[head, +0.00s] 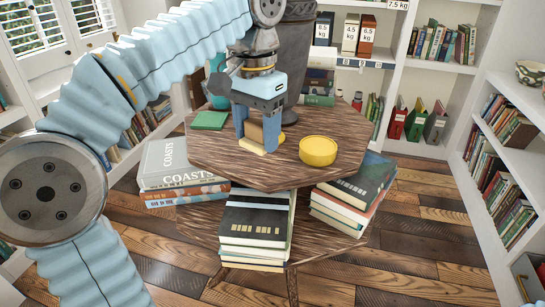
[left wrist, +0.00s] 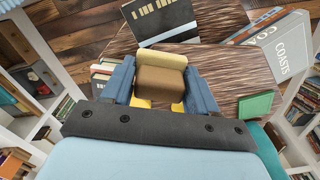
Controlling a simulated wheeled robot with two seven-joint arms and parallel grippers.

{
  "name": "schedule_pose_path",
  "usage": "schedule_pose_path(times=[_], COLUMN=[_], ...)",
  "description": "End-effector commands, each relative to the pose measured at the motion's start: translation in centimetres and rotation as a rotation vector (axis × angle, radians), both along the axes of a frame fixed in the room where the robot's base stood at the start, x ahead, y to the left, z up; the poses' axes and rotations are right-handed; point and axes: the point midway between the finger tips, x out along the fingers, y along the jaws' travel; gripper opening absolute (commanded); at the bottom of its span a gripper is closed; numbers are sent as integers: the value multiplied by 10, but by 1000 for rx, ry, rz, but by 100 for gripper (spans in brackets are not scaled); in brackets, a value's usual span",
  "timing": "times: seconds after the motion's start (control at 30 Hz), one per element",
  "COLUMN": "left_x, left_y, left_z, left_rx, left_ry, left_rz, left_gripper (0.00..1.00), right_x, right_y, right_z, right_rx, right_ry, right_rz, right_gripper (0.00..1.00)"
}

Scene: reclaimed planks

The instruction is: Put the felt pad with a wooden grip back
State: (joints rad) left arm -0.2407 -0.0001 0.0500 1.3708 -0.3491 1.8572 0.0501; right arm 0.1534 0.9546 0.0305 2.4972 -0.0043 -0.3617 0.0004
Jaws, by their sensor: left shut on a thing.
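The felt pad with a wooden grip is a brown block (head: 254,131) over a pale yellow pad (head: 252,147). My left gripper (head: 257,137) points down over the tabletop with its blue fingers shut on the brown grip. The left wrist view shows the brown grip (left wrist: 160,80) between the two fingers (left wrist: 160,88), with the pale pad (left wrist: 165,62) beyond it. The pad is at or just above the table surface; I cannot tell if it touches. My right gripper is not in view.
The wooden table (head: 215,152) carries a yellow round tin (head: 318,151) right of my gripper, a green square item (head: 209,120) to the left and a tall dark vase (head: 295,50) behind. Book stacks (head: 252,222) fill the lower tier.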

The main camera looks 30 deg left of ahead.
Motion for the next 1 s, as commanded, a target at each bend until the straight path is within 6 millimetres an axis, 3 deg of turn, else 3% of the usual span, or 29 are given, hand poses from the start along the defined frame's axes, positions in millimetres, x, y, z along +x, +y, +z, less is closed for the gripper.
schedule_pose_path(times=[0.1, 0.33, 0.47, 0.7, 1.0], left_x=[31, 59, 66, 72, 72], left_y=[8, 16, 18, 19, 19], left_z=[-19, -56, -64, -98, -101], left_rx=[1, 0, 0, 0, 0], left_ry=[4, 1, 1, 0, -2], left_rz=[2, 1, -1, -1, -1], left_gripper=[26, 26, 26, 26, 26], right_x=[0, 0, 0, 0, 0], right_y=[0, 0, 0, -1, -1], right_z=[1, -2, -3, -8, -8], right_rx=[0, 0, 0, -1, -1], right_ry=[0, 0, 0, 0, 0], right_rz=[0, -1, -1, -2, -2], right_gripper=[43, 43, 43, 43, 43])
